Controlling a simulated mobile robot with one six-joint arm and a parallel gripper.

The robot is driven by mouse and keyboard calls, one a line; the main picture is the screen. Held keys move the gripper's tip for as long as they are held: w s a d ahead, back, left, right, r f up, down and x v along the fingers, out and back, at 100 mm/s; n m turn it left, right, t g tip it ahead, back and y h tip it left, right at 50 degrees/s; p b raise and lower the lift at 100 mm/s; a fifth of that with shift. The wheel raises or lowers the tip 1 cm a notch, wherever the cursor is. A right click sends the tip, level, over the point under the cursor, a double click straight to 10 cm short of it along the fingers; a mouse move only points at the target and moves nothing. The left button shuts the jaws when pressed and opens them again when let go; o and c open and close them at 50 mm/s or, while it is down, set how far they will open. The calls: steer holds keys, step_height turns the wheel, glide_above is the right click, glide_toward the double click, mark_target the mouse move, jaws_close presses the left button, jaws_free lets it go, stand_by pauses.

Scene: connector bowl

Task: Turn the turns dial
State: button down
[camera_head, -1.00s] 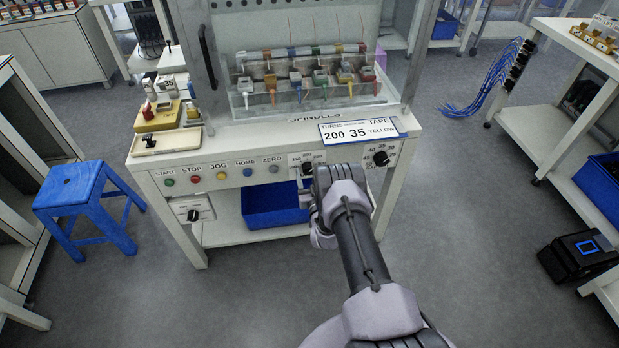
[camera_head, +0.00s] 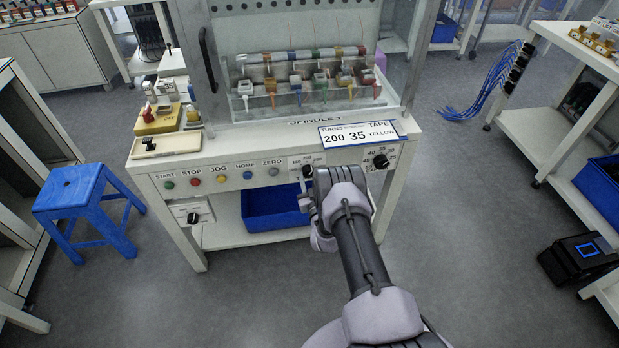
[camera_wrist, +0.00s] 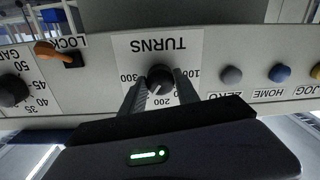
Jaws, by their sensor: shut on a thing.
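The turns dial is a black knob (camera_wrist: 159,78) on a white plate lettered TURNS, with 100, 200 and 300 marked around it. In the wrist view, upside down, my gripper (camera_wrist: 160,84) has one finger on each side of the knob and is shut on it. The knob's pale pointer line lies towards the 200 mark. In the head view my gripper (camera_head: 310,190) is at the panel's front, and my arm partly hides the dial plate (camera_head: 300,160). A card (camera_head: 358,133) above reads TURNS 200, 35, TAPE YELLOW.
Left of the dial in the head view is a row of buttons, including START (camera_head: 169,185) and ZERO (camera_head: 273,171). A second dial (camera_head: 380,161) is to the right. In the wrist view an orange-handled lock switch (camera_wrist: 46,48) sits near it. A blue bin (camera_head: 270,208) is below.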

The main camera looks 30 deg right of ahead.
steer(key=n, duration=0.6)
steer(key=shift+n, duration=0.3)
stand_by(0.4)
steer(key=c, duration=0.9)
jaws_free()
steer(key=shift+s, duration=0.1)
steer(key=p+v, duration=0.7)
steer(key=v, duration=1)
steer(key=shift+s, duration=0.2)
steer(key=shift+r, duration=0.15)
